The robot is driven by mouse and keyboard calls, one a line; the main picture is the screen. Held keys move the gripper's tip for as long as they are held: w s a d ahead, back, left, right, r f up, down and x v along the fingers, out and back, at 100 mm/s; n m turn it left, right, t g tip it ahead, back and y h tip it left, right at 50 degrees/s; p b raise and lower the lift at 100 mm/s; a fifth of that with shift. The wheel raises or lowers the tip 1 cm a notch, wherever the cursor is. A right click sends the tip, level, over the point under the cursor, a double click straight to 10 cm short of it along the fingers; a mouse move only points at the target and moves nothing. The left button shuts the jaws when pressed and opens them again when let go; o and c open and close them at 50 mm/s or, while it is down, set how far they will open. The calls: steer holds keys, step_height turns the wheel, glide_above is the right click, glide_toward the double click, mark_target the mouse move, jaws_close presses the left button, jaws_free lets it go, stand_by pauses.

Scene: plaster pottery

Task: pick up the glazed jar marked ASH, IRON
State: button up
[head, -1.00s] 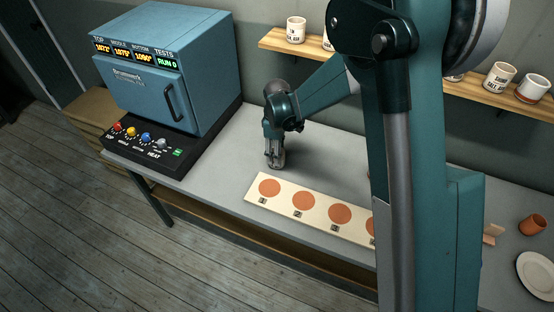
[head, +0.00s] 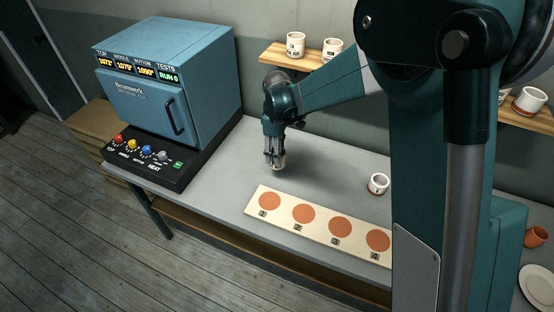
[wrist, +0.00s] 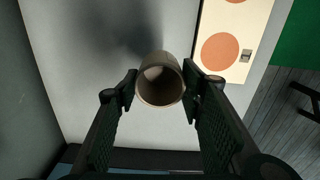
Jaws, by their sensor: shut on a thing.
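My gripper (head: 276,163) is in the middle of the head view, pointing down behind the left end of the test board. It is shut on a pale round jar (wrist: 148,94). In the wrist view the jar sits between the two fingers and its open mouth shows. In the head view only a small part of the jar (head: 279,168) shows below the fingers. Its label is hidden in both views, so I cannot read whether it says ASH, IRON. A clear gap between the jar and the worktop is hard to make out.
A cream board (head: 320,228) with numbered orange discs lies along the worktop (head: 215,190). A white jar (head: 378,185) stands behind it. A blue kiln (head: 175,75) is at left. Labelled jars (head: 296,45) stand on a wall shelf. A terracotta cup (head: 536,237) and white plate (head: 538,285) are at right.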

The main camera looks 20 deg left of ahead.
steer(key=shift+r, duration=1.15)
